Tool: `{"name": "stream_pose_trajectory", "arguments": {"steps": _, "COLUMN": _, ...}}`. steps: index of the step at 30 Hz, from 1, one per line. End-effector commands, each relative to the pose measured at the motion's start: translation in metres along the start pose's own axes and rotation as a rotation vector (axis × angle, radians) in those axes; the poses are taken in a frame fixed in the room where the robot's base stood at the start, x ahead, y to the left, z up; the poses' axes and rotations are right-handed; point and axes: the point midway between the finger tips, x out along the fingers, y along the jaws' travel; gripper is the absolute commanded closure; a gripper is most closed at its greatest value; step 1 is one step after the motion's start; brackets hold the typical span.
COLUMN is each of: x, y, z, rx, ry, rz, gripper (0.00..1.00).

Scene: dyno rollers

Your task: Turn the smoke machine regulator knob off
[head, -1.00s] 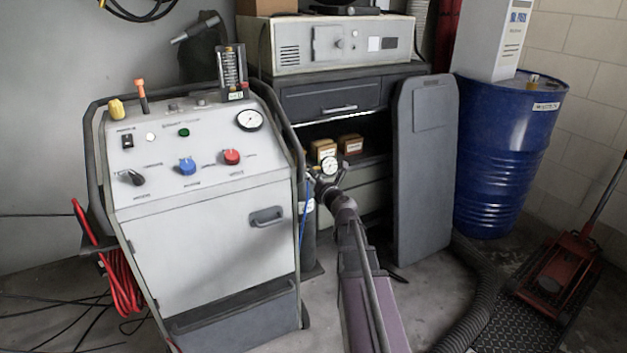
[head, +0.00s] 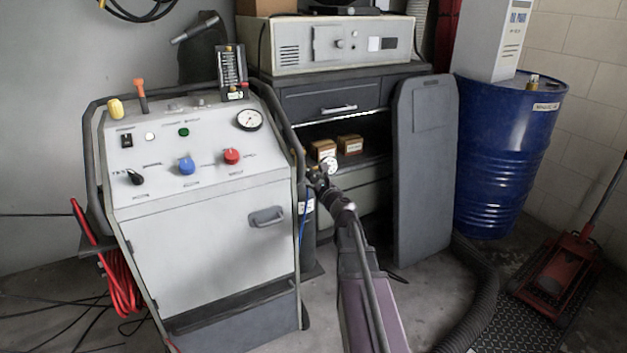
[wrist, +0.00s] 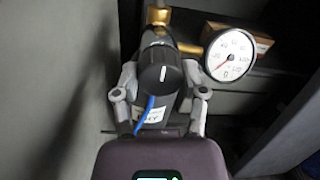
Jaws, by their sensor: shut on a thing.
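The regulator knob (wrist: 163,76) is black with a white mark. The mark is near vertical, pointing up in the wrist view. My gripper (wrist: 163,92) has one finger on each side of the knob and is shut on it. A blue hose (wrist: 148,106) hangs below the knob. A white round gauge (wrist: 229,55) on a brass fitting is to the right of it. In the head view, the gauge (head: 328,166) shows beside the white smoke machine, with my gripper (head: 318,178) at the regulator. The knob itself is hidden or too small there.
The white machine (head: 215,240) with knobs on its panel stands left of my arm. A grey cabinet (head: 365,95) with a shelf of small boxes stands behind. A grey panel (head: 424,190) leans to the right. A blue drum (head: 505,160) stands farther right.

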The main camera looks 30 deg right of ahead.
Motion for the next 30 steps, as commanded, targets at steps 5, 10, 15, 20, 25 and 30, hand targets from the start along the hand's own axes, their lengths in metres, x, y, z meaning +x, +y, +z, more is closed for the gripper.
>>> {"name": "stream_pose_trajectory", "arguments": {"steps": 5, "x": 0.0017, "y": 0.0, "z": 0.0003, "rx": -0.014, "ry": -0.001, "rz": 0.001, "gripper": 0.92}}
{"name": "stream_pose_trajectory", "arguments": {"steps": 10, "x": 0.0017, "y": 0.0, "z": 0.0003, "rx": -0.015, "ry": -0.001, "rz": 0.001, "gripper": 0.92}}
{"name": "stream_pose_trajectory", "arguments": {"steps": 15, "x": 0.0016, "y": 0.0001, "z": 0.0003, "rx": -0.015, "ry": -0.001, "rz": 0.001, "gripper": 0.27}}
{"name": "stream_pose_trajectory", "arguments": {"steps": 20, "x": 0.0011, "y": 0.0002, "z": 0.0002, "rx": -0.014, "ry": -0.001, "rz": 0.001, "gripper": 0.1}}
{"name": "stream_pose_trajectory", "arguments": {"steps": 25, "x": 0.0007, "y": 0.0003, "z": 0.0001, "rx": -0.013, "ry": -0.001, "rz": 0.001, "gripper": 0.1}}
{"name": "stream_pose_trajectory", "arguments": {"steps": 30, "x": -0.0004, "y": 0.0004, "z": 0.0001, "rx": -0.013, "ry": -0.001, "rz": 0.001, "gripper": 0.1}}
